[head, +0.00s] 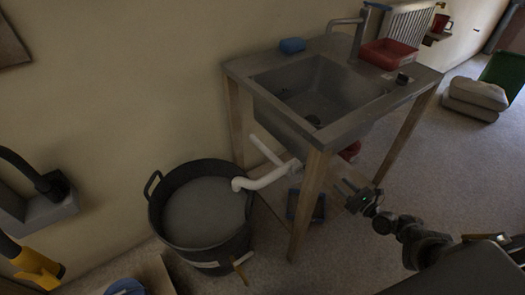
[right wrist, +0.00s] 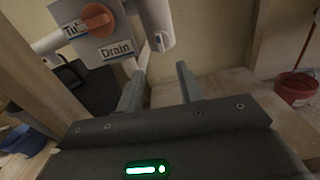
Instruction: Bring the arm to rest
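My right gripper (head: 352,190) is in the lower right of the head view, on an arm coming in from the right. It is in front of the sink table's front right side, near a wooden leg. In the right wrist view its two fingers (right wrist: 158,88) stand apart with nothing between them. Beyond them is a grey valve box (right wrist: 100,45) with an orange knob (right wrist: 98,20) and labels reading "Drain" and partly "Tu". A white pipe (right wrist: 155,18) runs beside it. My left gripper is not in view.
The sink (head: 318,90) stands on a wooden-legged table, with a blue sponge (head: 292,45) and red tray (head: 388,54) on top. A black tub (head: 163,191) of grey liquid stands left, under a white pipe (head: 262,181). A red bucket (right wrist: 296,90) is at right. Bags (head: 477,95) lie on open floor.

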